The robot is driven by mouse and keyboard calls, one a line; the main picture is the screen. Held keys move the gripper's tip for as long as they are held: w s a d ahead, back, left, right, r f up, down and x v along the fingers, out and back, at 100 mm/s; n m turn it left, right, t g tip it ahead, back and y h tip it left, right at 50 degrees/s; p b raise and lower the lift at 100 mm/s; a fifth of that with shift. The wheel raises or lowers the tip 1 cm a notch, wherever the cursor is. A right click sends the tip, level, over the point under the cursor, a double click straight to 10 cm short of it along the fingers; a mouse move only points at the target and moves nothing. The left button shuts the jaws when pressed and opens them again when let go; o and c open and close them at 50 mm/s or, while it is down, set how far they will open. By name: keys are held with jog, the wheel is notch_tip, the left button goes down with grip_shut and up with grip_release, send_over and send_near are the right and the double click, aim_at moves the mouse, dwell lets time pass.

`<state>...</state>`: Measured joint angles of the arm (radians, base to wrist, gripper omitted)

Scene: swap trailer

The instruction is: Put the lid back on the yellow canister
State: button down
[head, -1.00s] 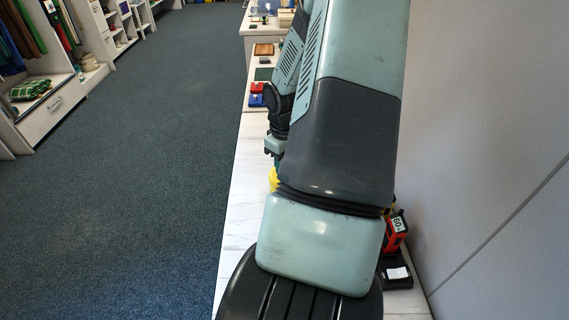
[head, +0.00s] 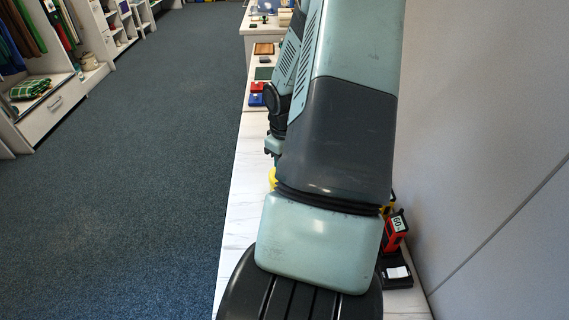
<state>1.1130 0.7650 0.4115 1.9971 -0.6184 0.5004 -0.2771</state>
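A small strip of a yellow object (head: 272,178), perhaps the yellow canister, shows at the left edge of my arm on the white counter. My arm hides most of it, and I cannot tell whether its top is open or covered. No lid can be made out. My gripper is hidden behind my arm, so its fingers and anything in them cannot be seen.
A red and black device (head: 395,232) and a black box with a white label (head: 397,275) stand at the right by the grey wall. Red (head: 257,87) and blue (head: 256,99) items lie farther back. The white counter (head: 240,190) is bare along its left edge.

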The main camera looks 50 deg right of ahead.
dwell(0.3)
jog(key=c, duration=0.9)
grip_release()
jog(key=shift+o, duration=0.3)
jog(key=o, duration=0.4)
jog(key=shift+r, duration=3.5)
